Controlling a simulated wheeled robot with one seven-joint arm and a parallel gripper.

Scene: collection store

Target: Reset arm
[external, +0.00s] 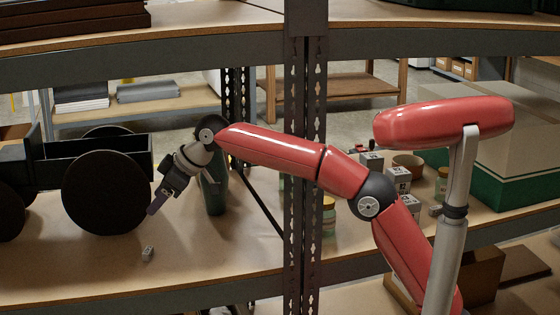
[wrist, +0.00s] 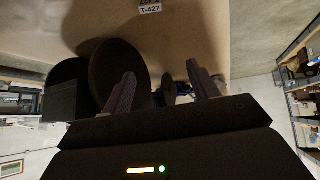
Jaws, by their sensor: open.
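My gripper (external: 156,204) hangs above the left shelf board in the external view, tilted down and to the left. It is empty, in front of the right side of the dark wheeled cart's large wheel (external: 106,192). In the wrist view my gripper (wrist: 163,86) shows two fingers spread wide apart with nothing between them. A small grey labelled block (external: 148,254) lies on the board below and apart from the fingers. A label reading T-427 (wrist: 150,7) shows at the top of the wrist view.
A dark green vase (external: 214,190) stands close behind my wrist. A perforated upright post (external: 304,200) divides the shelf. Labelled white boxes (external: 398,179), jars and a large green-based box (external: 500,185) stand right of it. The left board's front is mostly clear.

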